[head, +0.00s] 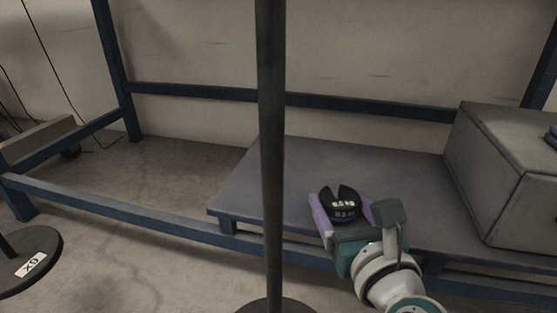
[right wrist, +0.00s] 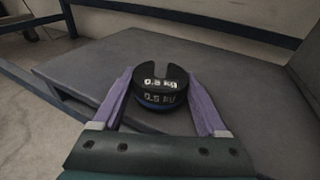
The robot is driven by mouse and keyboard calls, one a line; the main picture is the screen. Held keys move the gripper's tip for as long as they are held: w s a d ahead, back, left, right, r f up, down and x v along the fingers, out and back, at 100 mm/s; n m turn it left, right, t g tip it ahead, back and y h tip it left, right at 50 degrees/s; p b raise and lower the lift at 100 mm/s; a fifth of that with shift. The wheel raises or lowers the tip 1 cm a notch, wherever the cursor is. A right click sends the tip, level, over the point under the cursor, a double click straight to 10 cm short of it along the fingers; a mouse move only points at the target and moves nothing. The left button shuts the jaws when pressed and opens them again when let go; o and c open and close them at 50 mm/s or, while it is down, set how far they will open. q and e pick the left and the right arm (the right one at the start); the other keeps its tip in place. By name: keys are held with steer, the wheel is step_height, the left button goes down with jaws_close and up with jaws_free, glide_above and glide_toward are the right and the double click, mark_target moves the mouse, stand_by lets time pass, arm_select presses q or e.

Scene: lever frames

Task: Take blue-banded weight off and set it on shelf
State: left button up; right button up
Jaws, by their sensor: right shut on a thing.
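The blue-banded weight (head: 341,205) is a black slotted disc marked 0.5 kg. It also shows in the right wrist view (right wrist: 158,86), where a blue band runs around its lower side. My right gripper (head: 340,208) is shut on it, with one purple finger on each side. The weight is level, its slot facing away from the gripper. It is over the low grey shelf (head: 255,180); I cannot tell whether it touches the board. The gripper hides part of its near side. My left gripper is not in view.
A large grey box (head: 492,165) stands on the shelf's right side. A dark upright post (head: 271,120) crosses the head view left of the gripper. Blue frame bars (head: 190,92) run behind and in front. The shelf's left part is clear. A round base marked GX (head: 35,262) stands far left.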

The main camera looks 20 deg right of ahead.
steer(key=shift+w+r, duration=0.1)
steer(key=shift+w, duration=0.1)
steer(key=shift+s+a, duration=0.1)
steer(key=shift+f, duration=0.45)
stand_by(0.4)
steer(key=o, duration=1.3)
steer(key=shift+o, duration=1.3)
steer(key=shift+f, duration=0.15)
steer(key=p+v, duration=0.3)
steer(key=v, duration=0.7)
steer(key=shift+p, duration=0.3)
